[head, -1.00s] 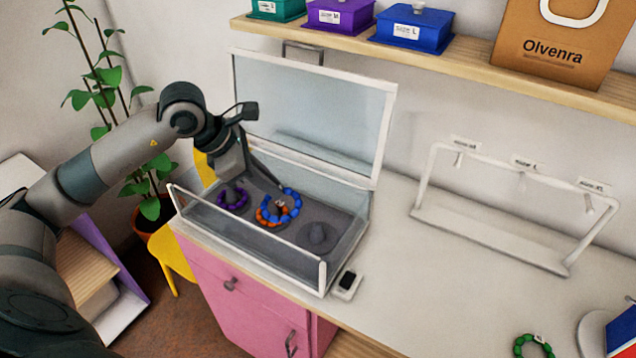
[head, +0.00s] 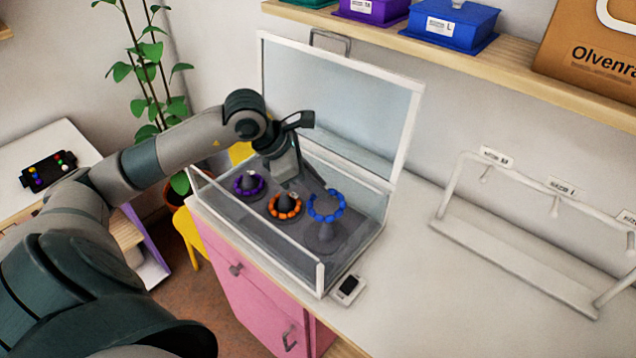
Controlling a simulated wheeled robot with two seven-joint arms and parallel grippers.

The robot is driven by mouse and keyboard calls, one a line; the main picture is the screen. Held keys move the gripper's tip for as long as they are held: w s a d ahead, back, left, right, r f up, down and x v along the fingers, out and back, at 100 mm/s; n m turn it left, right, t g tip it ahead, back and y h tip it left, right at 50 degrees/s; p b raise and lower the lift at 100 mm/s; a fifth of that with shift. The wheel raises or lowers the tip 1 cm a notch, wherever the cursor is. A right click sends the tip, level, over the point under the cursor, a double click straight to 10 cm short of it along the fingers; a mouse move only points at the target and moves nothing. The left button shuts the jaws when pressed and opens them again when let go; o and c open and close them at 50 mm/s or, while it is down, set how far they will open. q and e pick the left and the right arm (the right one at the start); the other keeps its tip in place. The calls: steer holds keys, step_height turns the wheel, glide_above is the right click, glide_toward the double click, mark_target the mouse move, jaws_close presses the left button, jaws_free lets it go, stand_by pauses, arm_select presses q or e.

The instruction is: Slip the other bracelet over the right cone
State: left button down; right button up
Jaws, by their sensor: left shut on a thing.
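The blue bracelet (head: 313,212) is held by my left gripper (head: 318,188), which is shut on it. It hangs over the right cone (head: 322,239) in the open glass case, near the cone's top. I cannot tell whether the cone's tip is inside the ring. The orange bracelet (head: 286,216) lies around the middle cone (head: 286,200). The purple bracelet (head: 240,190) lies around the left cone (head: 249,181). My right gripper is not in view.
The case's glass lid (head: 335,95) stands raised behind the cones. Its front glass wall (head: 255,232) is between the camera and the cones. A small dark-faced device (head: 348,288) lies by the case. A white rack (head: 515,258) stands at the right.

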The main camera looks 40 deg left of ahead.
arm_select(q)
steer(key=shift+w+f, duration=0.1)
steer(key=shift+f, duration=0.25)
steer(key=shift+f+b, duration=0.7)
steer(key=shift+f, duration=1.1)
steer(key=shift+f+b, duration=1.05)
steer(key=shift+b, duration=0.15)
steer(key=shift+d+r+b, duration=0.1)
steer(key=shift+r+b, duration=0.05)
steer(key=shift+b, duration=0.2)
steer(key=shift+b, duration=0.35)
